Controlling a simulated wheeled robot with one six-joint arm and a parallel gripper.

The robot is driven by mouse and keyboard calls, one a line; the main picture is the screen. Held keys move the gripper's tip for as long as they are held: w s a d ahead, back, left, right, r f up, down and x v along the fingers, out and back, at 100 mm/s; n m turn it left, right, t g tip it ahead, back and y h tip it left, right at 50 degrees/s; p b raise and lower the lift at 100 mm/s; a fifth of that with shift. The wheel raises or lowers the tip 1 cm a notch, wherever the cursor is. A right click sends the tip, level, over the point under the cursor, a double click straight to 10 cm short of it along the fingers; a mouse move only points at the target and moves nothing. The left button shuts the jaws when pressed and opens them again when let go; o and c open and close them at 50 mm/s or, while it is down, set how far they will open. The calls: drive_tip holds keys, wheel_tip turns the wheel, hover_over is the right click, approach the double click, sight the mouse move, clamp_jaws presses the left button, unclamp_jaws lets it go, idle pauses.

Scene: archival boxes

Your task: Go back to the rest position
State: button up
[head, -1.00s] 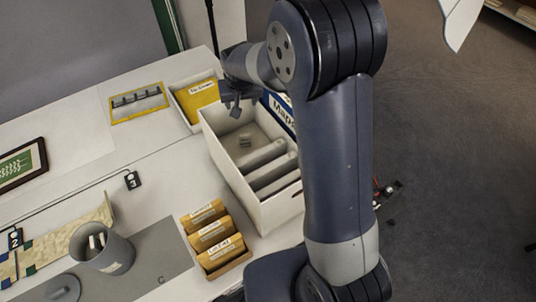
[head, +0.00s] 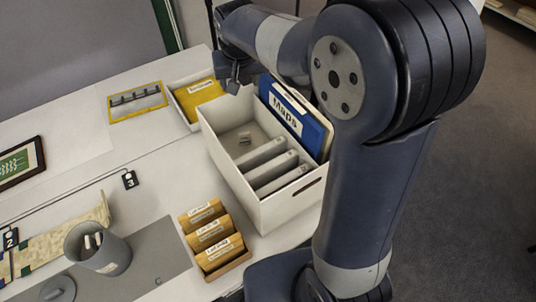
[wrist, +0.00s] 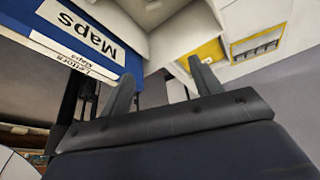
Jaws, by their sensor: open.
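My gripper (head: 233,82) is above the back end of the white archival box (head: 233,180), with its jaws apart and nothing between them. In the wrist view both fingers of my gripper (wrist: 163,95) stand apart. The blue folder labelled Maps (head: 292,118) stands upright along the right side of the box. It also shows large at the left of the wrist view (wrist: 130,85), with a Letters tab beside it. Grey dividers (head: 270,160) and a small grey block sit inside the box.
A white tray with a yellow folder (head: 197,97) stands behind the box. A yellow frame (head: 137,101) lies at the back left. Tan labelled packets (head: 213,235) stand in a holder in front. A grey cup (head: 98,248) stands at the front left. Grey floor is open at the right.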

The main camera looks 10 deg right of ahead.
drive_tip(key=shift+s+r, duration=0.15)
drive_tip(key=shift+r, duration=0.2)
drive_tip(key=shift+f, duration=0.1)
drive_tip(key=w+p+x, duration=0.1)
drive_tip(key=p+x, duration=0.3)
drive_tip(key=x, duration=0.3)
drive_tip(key=shift+w+r, duration=0.25)
drive_tip(key=shift+r, duration=0.05)
drive_tip(key=shift+f, duration=0.1)
idle(0.4)
